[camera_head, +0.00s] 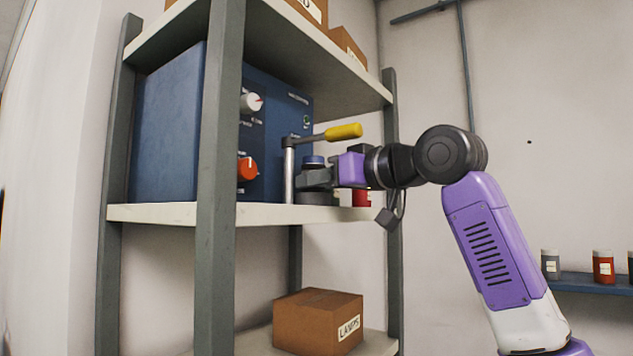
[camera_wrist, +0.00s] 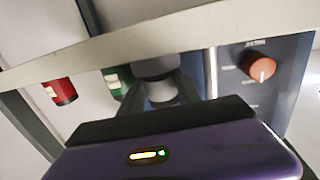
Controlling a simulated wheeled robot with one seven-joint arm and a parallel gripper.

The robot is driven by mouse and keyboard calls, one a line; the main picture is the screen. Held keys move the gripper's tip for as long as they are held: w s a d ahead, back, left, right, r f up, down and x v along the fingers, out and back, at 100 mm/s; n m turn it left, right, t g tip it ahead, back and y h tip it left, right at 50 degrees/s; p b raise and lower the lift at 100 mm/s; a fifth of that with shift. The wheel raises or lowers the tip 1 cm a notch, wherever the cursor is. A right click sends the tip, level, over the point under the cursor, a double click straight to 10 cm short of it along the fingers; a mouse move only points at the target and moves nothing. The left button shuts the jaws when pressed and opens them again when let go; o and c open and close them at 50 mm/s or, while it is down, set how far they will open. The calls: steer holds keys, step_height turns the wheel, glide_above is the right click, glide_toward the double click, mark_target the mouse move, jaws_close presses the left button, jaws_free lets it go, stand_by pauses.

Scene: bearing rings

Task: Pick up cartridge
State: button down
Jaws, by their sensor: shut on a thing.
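My gripper (camera_head: 316,178) reaches in from the right above the middle shelf board and is shut on the cartridge. In the wrist view, the cartridge (camera_wrist: 160,90) is a grey round shape between the fingers. A dark grey round base (camera_head: 317,198) is below the jaws on the board. I cannot tell whether the cartridge touches it. A red cylinder (camera_wrist: 62,92) and a green one (camera_wrist: 113,80) stand nearby.
A blue machine (camera_head: 167,130) with a white knob (camera_head: 251,103) and a red knob (camera_head: 247,169) fills the shelf's left. A yellow-handled lever (camera_head: 343,132) juts close above my gripper. Shelf posts (camera_head: 218,190) and the upper board (camera_head: 320,60) bound the space.

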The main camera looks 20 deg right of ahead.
steer(key=shift+r+b, duration=0.4)
steer(key=shift+r, duration=0.4)
steer(key=f+b+v, duration=0.1)
steer(key=b+v, duration=0.4)
steer(key=v, duration=1.3)
